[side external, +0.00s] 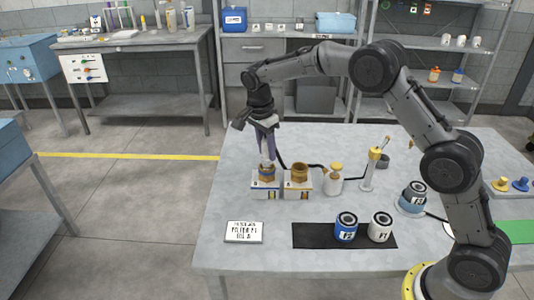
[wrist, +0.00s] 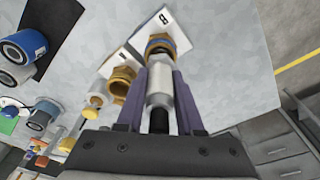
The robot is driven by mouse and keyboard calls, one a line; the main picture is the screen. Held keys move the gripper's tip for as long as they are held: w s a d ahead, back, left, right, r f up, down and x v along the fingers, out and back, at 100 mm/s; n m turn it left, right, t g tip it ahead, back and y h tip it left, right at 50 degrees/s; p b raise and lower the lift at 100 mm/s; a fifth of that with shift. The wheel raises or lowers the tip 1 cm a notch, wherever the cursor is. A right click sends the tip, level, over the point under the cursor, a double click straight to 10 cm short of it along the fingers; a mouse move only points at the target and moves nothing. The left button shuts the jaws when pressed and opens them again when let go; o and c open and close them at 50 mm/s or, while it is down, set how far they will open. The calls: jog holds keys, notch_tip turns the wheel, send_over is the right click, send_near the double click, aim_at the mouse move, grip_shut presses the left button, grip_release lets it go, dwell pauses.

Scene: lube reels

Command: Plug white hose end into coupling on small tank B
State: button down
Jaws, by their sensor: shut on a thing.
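My gripper (side external: 266,148) is shut on the white hose end (wrist: 158,88), which lies between its purple fingers in the wrist view. A black hose (wrist: 159,121) leaves its near end. Small tank B (wrist: 176,22) has a white top marked B and a brass coupling (wrist: 160,41) with a blue ring. In the side view, tank B (side external: 265,188) is the left of two small tanks, directly below my gripper. The hose end is lined up with the coupling, and its far tip meets or overlaps the coupling opening. How deep it sits cannot be told.
A second small tank (side external: 298,188) with an open brass coupling (wrist: 122,80) stands close beside tank B. A white pump-like bottle (side external: 334,181) stands to its right. A printed card (side external: 244,232) and a black mat (side external: 310,236) with two filters lie in front.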

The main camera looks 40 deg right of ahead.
jog(key=shift+f, duration=0.7)
jog(key=c, duration=0.5)
grip_release()
jog(key=shift+f, duration=0.2)
jog(key=shift+c, duration=0.2)
